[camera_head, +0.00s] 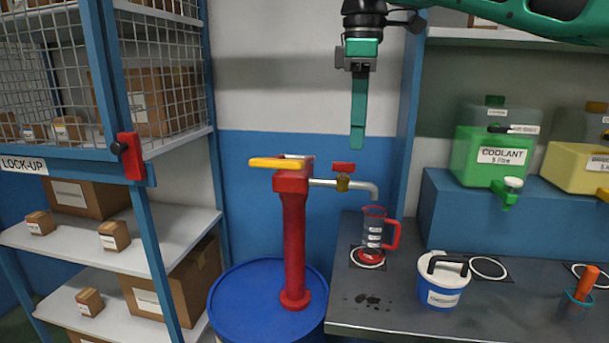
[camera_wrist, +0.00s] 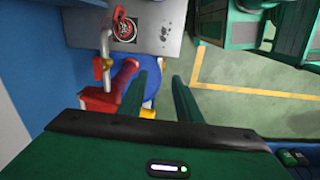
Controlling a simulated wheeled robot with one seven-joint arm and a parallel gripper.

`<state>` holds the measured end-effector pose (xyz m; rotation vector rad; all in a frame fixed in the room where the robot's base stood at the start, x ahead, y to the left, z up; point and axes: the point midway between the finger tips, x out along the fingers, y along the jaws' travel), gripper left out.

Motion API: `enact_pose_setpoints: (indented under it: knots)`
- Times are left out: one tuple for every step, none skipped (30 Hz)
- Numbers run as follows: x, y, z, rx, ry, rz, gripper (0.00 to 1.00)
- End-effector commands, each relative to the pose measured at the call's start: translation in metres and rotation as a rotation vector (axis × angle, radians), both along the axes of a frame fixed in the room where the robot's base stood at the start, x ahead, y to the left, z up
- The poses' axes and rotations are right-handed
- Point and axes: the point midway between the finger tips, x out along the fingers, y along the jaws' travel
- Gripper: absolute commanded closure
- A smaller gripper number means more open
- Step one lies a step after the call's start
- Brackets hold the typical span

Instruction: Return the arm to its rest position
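My gripper (camera_head: 357,147) hangs pointing down in the head view, above and to the right of the red hand pump, with its fingers seen edge-on. In the wrist view my gripper (camera_wrist: 159,80) shows two green fingers apart, with nothing between them. My green arm (camera_head: 520,12) reaches in from the upper right.
The red pump (camera_head: 293,240) with yellow handle (camera_head: 276,163) stands on a blue drum (camera_head: 262,290). Its spout (camera_head: 365,186) overhangs a clear jug (camera_head: 374,228) on the grey counter (camera_head: 400,318). A white lidded tub (camera_head: 441,290) and coolant container (camera_head: 488,160) are right. Shelves stand left.

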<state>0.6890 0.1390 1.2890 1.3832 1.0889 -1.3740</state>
Motion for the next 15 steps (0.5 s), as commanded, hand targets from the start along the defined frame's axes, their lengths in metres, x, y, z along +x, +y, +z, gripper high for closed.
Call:
enact_pose_setpoints:
  knots:
    - [0.001,-0.012,-0.007,-0.004,0.006,-0.045,0.69]
    - [0.0,-0.018,-0.01,-0.004,0.006,-0.07,0.69]
    - [-0.001,-0.025,-0.013,-0.005,0.006,-0.103,0.69]
    - [-0.002,-0.03,-0.016,-0.006,0.006,-0.127,0.69]
    - [-0.002,-0.035,-0.019,-0.007,0.006,-0.151,0.69]
    - [-0.004,-0.042,-0.023,-0.007,0.005,-0.185,0.69]
    - [-0.005,-0.047,-0.026,-0.008,0.007,-0.212,0.69]
    - [-0.006,-0.052,-0.03,-0.01,0.007,-0.239,0.69]
    - [-0.007,-0.059,-0.035,-0.009,0.007,-0.275,0.69]
    - [-0.009,-0.065,-0.039,-0.011,0.007,-0.305,0.69]
    - [-0.011,-0.072,-0.044,-0.011,0.007,-0.338,0.69]
    - [-0.013,-0.081,-0.05,-0.013,0.008,-0.382,0.69]
    - [-0.016,-0.088,-0.055,-0.013,0.007,-0.42,0.69]
    - [-0.018,-0.096,-0.061,-0.014,0.007,-0.461,0.69]
    - [-0.023,-0.108,-0.07,-0.015,0.006,-0.521,0.69]
